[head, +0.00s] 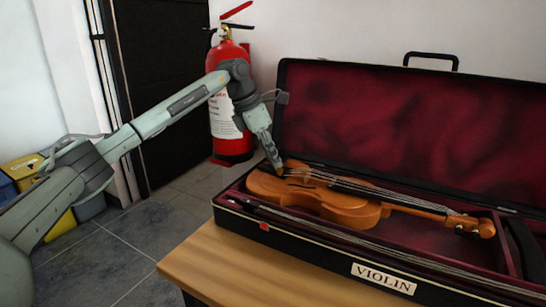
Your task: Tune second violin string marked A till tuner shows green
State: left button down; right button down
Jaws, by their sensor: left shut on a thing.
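The brown violin (335,205) lies face up in its open case, its tail end at the left and its scroll (484,229) at the right. The dark strings (370,191) run along it, too small to tell apart. My left gripper (277,165) points down at the violin's tail end, shut on a small part there. Its fingers partly cover that part, so I cannot tell exactly which it is. No string marking or tuner display can be made out. My right gripper is not in view.
The black case (318,242) with red lining and a VIOLIN label stands on a wooden table (225,265), its lid (400,120) raised behind. A bow (385,246) lies along the front. A fire extinguisher (232,140) stands behind my left arm. The table's front left is bare.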

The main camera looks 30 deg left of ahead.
pick_arm(q)
jog(key=shift+m, duration=0.4)
jog(key=c, duration=1.5)
grip_release()
jog(key=v, duration=0.8)
jog(key=shift+w+a, duration=0.1)
jog(key=shift+a, duration=0.05)
